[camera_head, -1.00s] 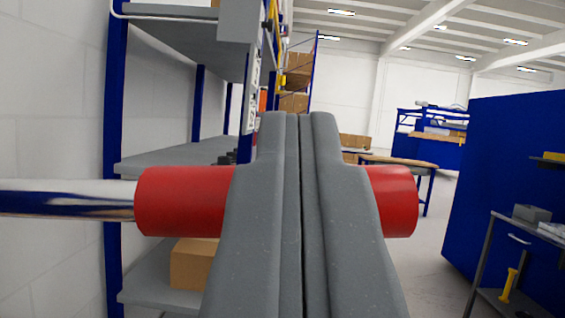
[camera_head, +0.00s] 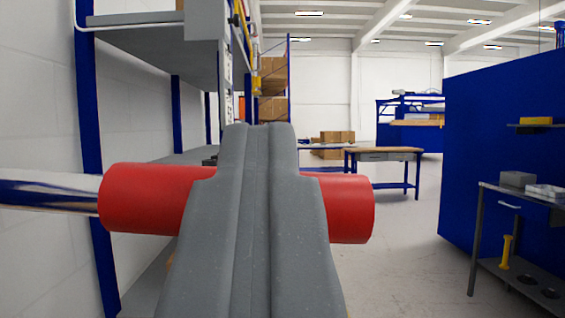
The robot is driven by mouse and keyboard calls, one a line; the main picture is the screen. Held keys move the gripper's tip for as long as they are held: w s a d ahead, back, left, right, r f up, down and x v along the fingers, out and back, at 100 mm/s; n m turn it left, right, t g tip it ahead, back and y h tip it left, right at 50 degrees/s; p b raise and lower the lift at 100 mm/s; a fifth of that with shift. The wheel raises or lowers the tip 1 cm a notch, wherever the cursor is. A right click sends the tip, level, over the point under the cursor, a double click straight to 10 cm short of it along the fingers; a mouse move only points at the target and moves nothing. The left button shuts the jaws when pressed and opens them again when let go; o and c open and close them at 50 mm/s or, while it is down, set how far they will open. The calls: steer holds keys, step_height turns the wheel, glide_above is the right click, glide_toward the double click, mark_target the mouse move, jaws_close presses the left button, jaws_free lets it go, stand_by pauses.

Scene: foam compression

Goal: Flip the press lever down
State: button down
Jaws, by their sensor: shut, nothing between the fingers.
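The press lever's red cylindrical grip (camera_head: 150,198) lies across the middle of the view on a shiny metal rod (camera_head: 50,191) that comes in from the left. My gripper (camera_head: 258,128) is shut, its two grey fingers pressed together with nothing between them. The fingers cover the middle of the red grip, and the grip shows on both sides of them. I cannot tell whether the fingers touch it. The rest of the press is out of view.
A blue-framed shelf unit (camera_head: 90,160) stands at the left by a white wall. A blue panel (camera_head: 500,150) and a small grey table (camera_head: 515,192) stand at the right. A wooden-topped workbench (camera_head: 384,154) is farther back. The floor (camera_head: 410,250) at centre right is clear.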

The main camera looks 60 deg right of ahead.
steer(key=shift+w+f, duration=0.1)
steer(key=shift+f, duration=0.35)
steer(key=s+a+r, duration=0.2)
steer(key=s+r, duration=0.1)
steer(key=s, duration=0.4)
steer(key=s+a+r, duration=0.2)
steer(key=s, duration=0.6)
steer(key=shift+s+a+r, duration=0.25)
steer(key=shift+s+r, duration=0.05)
steer(key=shift+r, duration=0.1)
steer(key=shift+w, duration=0.1)
steer(key=w+a+r+n+t+y, duration=0.3)
steer(key=a+r+y, duration=0.3)
steer(key=r+y, duration=0.15)
steer(key=w+a+r+n+t+y, duration=0.3)
steer(key=a+r+t+y, duration=0.15)
steer(key=r+y, duration=0.35)
steer(key=s+a+r+n+g+y, duration=0.2)
steer(key=s+a+r+n+y, duration=0.2)
steer(key=s+a+r+y, duration=0.15)
steer(key=s+r+g+h, duration=0.1)
steer(key=s+g, duration=0.3)
steer(key=s, duration=0.6)
steer(key=shift+s+a+r+n, duration=0.3)
steer(key=shift+s+r, duration=0.05)
steer(key=shift+r, duration=0.4)
